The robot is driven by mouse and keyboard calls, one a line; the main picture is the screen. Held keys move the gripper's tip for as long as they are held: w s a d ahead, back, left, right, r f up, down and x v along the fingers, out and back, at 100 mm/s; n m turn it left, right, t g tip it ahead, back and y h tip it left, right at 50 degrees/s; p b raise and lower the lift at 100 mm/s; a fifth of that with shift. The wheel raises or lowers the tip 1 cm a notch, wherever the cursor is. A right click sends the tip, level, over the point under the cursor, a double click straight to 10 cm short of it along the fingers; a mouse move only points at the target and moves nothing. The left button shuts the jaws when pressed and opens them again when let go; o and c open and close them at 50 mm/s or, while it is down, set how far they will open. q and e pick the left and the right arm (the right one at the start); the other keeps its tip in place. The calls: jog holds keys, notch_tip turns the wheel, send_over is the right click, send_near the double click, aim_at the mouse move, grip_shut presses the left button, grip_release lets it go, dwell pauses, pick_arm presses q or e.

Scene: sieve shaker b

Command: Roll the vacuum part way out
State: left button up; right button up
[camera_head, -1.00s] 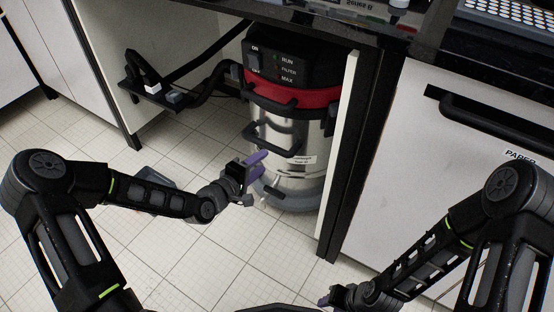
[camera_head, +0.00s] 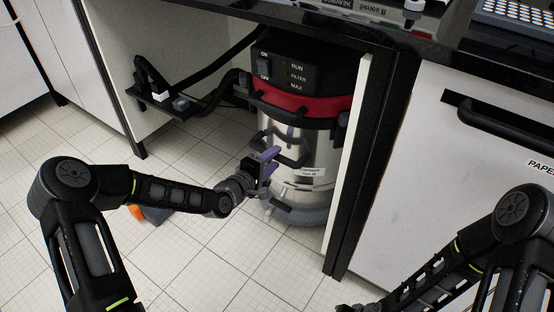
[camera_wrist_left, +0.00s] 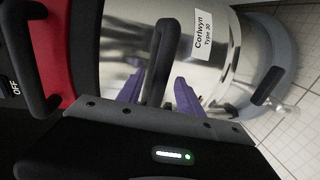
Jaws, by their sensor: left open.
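The vacuum (camera_head: 335,150) stands upright in the open bay under the counter, with a black top, a red band and a shiny steel drum. It also shows in the left wrist view (camera_wrist_left: 225,55), turned sideways. A black bar handle (camera_head: 291,160) sticks out from the drum's front. My left gripper (camera_head: 270,164) is at this handle, with purple fingers open. In the left wrist view the handle (camera_wrist_left: 161,50) runs between the two fingertips (camera_wrist_left: 160,92); whether they touch it I cannot tell. My right gripper is out of view below the bottom edge.
A black hose (camera_head: 215,97) runs from the vacuum to a bracket (camera_head: 165,102) on the left. A white panel (camera_head: 350,160) stands close on the vacuum's right, beside a cabinet door (camera_head: 440,190) with a black handle. The tiled floor (camera_head: 200,255) in front is mostly clear.

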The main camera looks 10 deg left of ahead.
pick_arm(q)
jog(key=shift+x, duration=1.2)
grip_shut()
dwell(0.6)
